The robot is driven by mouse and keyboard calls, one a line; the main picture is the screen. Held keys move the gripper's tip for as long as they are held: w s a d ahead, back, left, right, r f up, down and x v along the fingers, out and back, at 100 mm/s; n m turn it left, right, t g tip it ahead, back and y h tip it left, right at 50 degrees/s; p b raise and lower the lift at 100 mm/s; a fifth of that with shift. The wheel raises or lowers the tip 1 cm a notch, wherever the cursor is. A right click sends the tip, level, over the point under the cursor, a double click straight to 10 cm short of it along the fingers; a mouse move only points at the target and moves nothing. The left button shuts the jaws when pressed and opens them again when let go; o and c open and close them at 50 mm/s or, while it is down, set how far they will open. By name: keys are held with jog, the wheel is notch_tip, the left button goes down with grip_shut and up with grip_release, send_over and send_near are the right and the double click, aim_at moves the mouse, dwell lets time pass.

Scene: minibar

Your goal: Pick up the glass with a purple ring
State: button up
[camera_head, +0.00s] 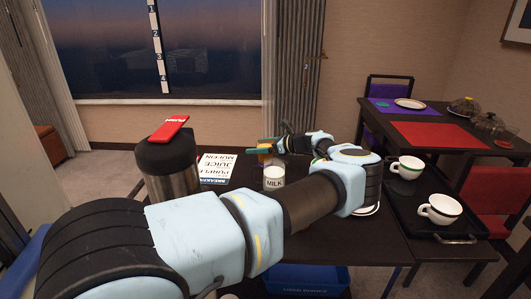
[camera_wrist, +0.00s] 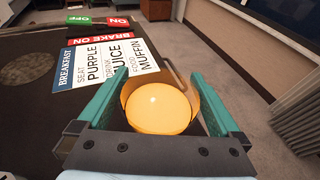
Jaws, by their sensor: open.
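A glass of orange drink (camera_wrist: 158,108) stands between my fingers in the wrist view, seen from above. No purple ring shows on it; its side is mostly hidden. My gripper (camera_wrist: 155,82) is open, with a green finger on either side of the glass. In the head view my gripper (camera_head: 268,147) is at the far side of the dark surface, and a small orange part of the glass (camera_head: 264,157) shows by the fingers. A glass marked MILK (camera_head: 274,179) stands nearer, just in front of my gripper.
A breakfast card (camera_head: 215,168) reading purple, juice and muffin lies left of the glasses. A dark and steel canister (camera_head: 170,165) with a red tag stands further left. A black tray (camera_head: 460,225) with two white cups is on the right. A set table (camera_head: 440,112) stands behind.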

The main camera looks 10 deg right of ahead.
jog(key=shift+c, duration=0.2)
jog(key=c, duration=1.5)
